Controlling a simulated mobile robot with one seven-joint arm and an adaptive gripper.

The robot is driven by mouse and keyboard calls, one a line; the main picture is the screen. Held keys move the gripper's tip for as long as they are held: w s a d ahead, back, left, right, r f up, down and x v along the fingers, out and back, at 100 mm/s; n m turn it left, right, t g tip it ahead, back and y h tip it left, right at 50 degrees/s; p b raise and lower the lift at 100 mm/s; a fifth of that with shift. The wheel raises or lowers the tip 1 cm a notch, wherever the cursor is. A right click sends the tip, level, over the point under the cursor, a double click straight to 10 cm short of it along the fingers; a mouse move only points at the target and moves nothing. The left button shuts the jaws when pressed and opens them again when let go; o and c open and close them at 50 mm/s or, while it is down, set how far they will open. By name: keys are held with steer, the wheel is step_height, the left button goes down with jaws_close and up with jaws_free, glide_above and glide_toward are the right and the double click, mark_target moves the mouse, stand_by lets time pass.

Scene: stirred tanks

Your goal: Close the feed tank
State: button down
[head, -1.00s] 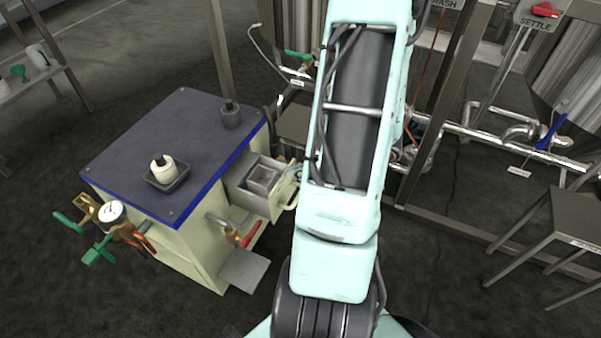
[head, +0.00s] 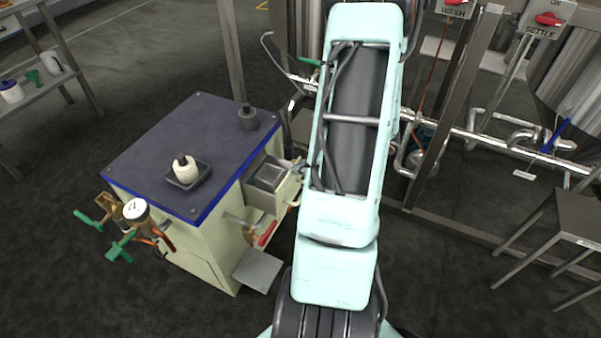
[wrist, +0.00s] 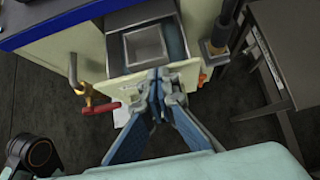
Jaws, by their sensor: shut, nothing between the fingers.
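No tank with a readable feed label shows. A cream cabinet with a dark blue top (head: 175,130) stands left of my arm in the head view. Its drawer (head: 286,197) is partly out and holds a square metal bin (head: 268,178). In the wrist view the drawer front (wrist: 112,92) and the open bin (wrist: 145,47) lie just ahead of my gripper (wrist: 158,76). My gripper is shut and empty, its tips at the top edge of the drawer front; I cannot tell whether they touch. In the head view my arm mostly hides it.
A red-handled valve (wrist: 100,107) sticks out left of the drawer. A gauge with green-handled valves (head: 136,209) is on the cabinet's near left end. A metal table (head: 575,225) and pipes are at right.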

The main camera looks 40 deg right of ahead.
mark_target(276, 160)
steer(key=w+a, duration=0.1)
steer(key=w, duration=0.1)
steer(key=w+a, duration=0.1)
steer(key=w, duration=0.1)
steer(key=w+a, duration=0.1)
steer(key=w, duration=0.2)
